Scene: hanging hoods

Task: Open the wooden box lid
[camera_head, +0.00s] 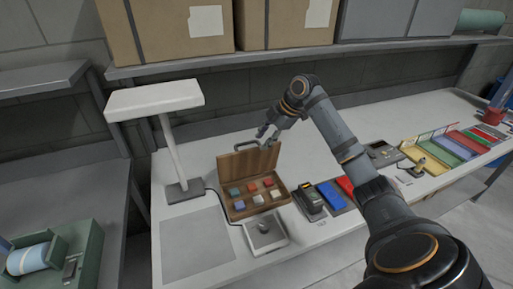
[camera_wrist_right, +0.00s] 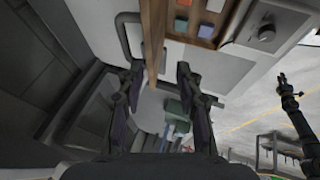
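The wooden box (camera_head: 258,209) stands on the bench with its lid (camera_head: 246,163) raised steeply. Small red, teal and pale blocks sit in the box's compartments. My right gripper (camera_head: 268,131) is at the lid's upper right edge. In the right wrist view my right gripper (camera_wrist_right: 157,71) is open, with the lid (camera_wrist_right: 153,40) seen nearly edge-on between its fingers. I cannot tell whether either finger touches it. My left gripper (camera_wrist_right: 283,79) shows small in the right wrist view, its opening unclear.
A white lamp (camera_head: 155,95) stands left of the box. A small device with a knob (camera_head: 264,228) is in front of the box. A black handheld device (camera_head: 309,200) and coloured bins (camera_head: 333,195) are to the right. A shelf (camera_head: 270,57) with cartons hangs above.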

